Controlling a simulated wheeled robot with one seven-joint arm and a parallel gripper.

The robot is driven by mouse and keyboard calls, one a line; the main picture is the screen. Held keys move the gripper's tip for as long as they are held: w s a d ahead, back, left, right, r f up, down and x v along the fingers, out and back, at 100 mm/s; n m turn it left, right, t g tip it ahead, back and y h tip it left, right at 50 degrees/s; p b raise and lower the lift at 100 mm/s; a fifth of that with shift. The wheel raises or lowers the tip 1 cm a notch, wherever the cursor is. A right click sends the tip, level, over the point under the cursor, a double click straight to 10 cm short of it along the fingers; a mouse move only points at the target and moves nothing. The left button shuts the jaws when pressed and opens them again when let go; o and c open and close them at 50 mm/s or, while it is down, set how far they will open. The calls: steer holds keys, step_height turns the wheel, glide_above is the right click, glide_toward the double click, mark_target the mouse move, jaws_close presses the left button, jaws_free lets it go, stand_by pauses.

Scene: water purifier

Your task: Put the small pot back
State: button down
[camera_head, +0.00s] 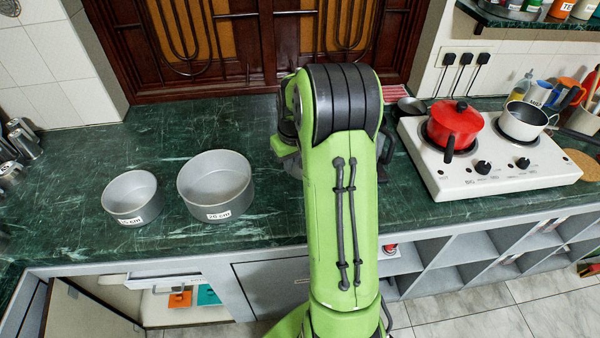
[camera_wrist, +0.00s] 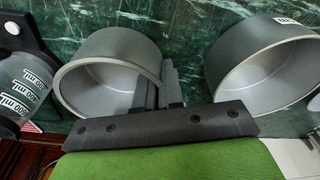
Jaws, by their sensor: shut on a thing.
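In the wrist view my gripper (camera_wrist: 158,88) is shut on the near wall of a round grey metal pot (camera_wrist: 88,92), with one finger inside it and one outside. I cannot tell whether the pot's base touches the green counter. A larger-looking grey pot (camera_wrist: 262,75) with a white label stands beside it on the right. In the head view my arm hides the gripper and most or all of the held pot. A smaller labelled pot (camera_head: 132,197) and a larger labelled pot (camera_head: 216,185) stand upright on the counter, left of my arm.
A white hob (camera_head: 490,160) with a red pot (camera_head: 455,124) and a white pan (camera_head: 524,120) is on the right. The far-left counter (camera_head: 60,185) has free room.

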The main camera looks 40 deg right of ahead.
steer(key=f+b, duration=0.2)
steer(key=f, duration=0.8)
steer(key=shift+w+b, duration=0.2)
steer(key=shift+b, duration=0.1)
steer(key=c, duration=1.3)
jaws_free()
steer(key=shift+o, duration=0.2)
steer(key=shift+r, duration=0.1)
steer(key=r+p, duration=0.1)
steer(key=r, duration=0.3)
steer(key=s+r+p, duration=0.1)
steer(key=r, duration=0.3)
steer(key=r+p, duration=0.1)
steer(key=r, duration=0.2)
steer(key=shift+s+a+r, duration=0.15)
steer(key=shift+s+r, duration=0.2)
steer(key=shift+r, duration=0.05)
steer(key=s+a+r+n+t, duration=0.1)
steer(key=s+a+r, duration=0.3)
steer(key=a+r, duration=0.25)
steer(key=s+a+r+t, duration=0.1)
steer(key=s+a+r, duration=0.2)
steer(key=a+r, duration=0.35)
steer(key=s+a+n+t, duration=0.1)
steer(key=s+a+t, duration=0.1)
steer(key=s+a, duration=0.6)
steer(key=s, duration=0.4)
steer(key=shift+s+a, duration=0.2)
steer(key=shift+s, duration=0.05)
